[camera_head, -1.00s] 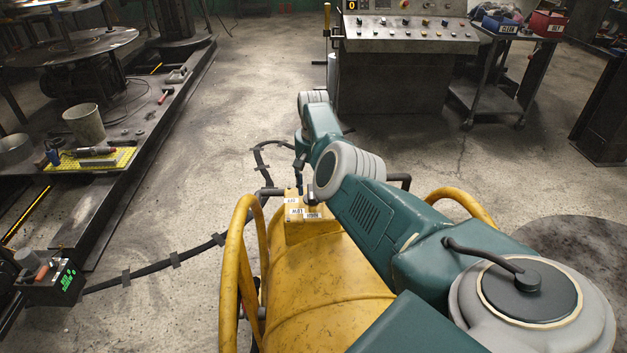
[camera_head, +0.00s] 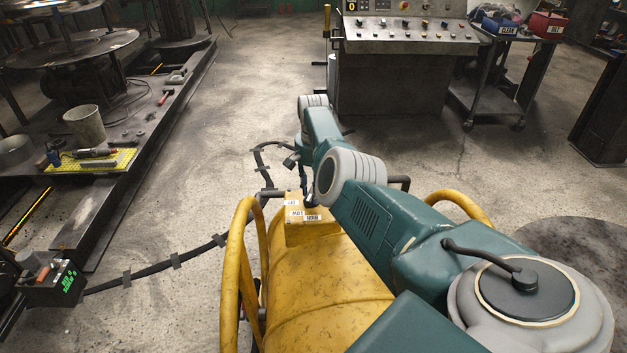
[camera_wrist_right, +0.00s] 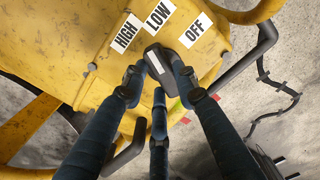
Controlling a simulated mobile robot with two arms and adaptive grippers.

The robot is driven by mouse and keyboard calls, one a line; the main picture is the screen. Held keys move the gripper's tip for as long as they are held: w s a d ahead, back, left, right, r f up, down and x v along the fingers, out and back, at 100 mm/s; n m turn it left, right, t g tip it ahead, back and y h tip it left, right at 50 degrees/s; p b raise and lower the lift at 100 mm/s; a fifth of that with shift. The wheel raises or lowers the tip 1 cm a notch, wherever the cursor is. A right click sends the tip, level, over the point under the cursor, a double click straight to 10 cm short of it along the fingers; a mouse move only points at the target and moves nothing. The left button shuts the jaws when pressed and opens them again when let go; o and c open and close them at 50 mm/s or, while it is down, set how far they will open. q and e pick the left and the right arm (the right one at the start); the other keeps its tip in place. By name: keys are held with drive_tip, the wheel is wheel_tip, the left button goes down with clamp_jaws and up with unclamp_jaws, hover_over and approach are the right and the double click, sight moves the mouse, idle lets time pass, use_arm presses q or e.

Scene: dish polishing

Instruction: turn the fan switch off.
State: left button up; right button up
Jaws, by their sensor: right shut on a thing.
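The yellow drum-shaped fan (camera_head: 310,285) stands in front of me, with a yellow switch box (camera_head: 296,236) on top. In the right wrist view, the box carries the labels HIGH (camera_wrist_right: 125,32), LOW (camera_wrist_right: 159,14) and OFF (camera_wrist_right: 196,30). The dark fan switch knob (camera_wrist_right: 154,58) has a pale line along it. Its upper end points up and slightly left, between HIGH and LOW and away from OFF. My right gripper (camera_wrist_right: 157,74) is shut on the knob, with fingers on both sides. In the head view, my right arm partly hides the gripper and hides the knob. My left gripper is out of view.
Yellow tube rails (camera_head: 235,265) flank the fan. A black cable (camera_head: 200,250) runs along the floor to its left. A control console (camera_head: 405,70) and a cart (camera_head: 490,90) stand at the back.

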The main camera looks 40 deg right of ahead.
sight(311, 194)
drive_tip(key=m, duration=0.3)
drive_tip(key=shift+m+p, duration=0.3)
drive_tip(key=shift+m, duration=0.1)
drive_tip(key=m, duration=0.3)
drive_tip(key=shift+a+m, duration=0.2)
drive_tip(key=shift+m, duration=0.1)
drive_tip(key=m, duration=0.6)
drive_tip(key=shift+a, duration=0.15)
drive_tip(key=shift+m, duration=0.3)
drive_tip(key=o, duration=1.2)
drive_tip(key=shift+c, duration=0.2)
drive_tip(key=shift+r, duration=0.1)
wheel_tip(311, 194, up, 12)
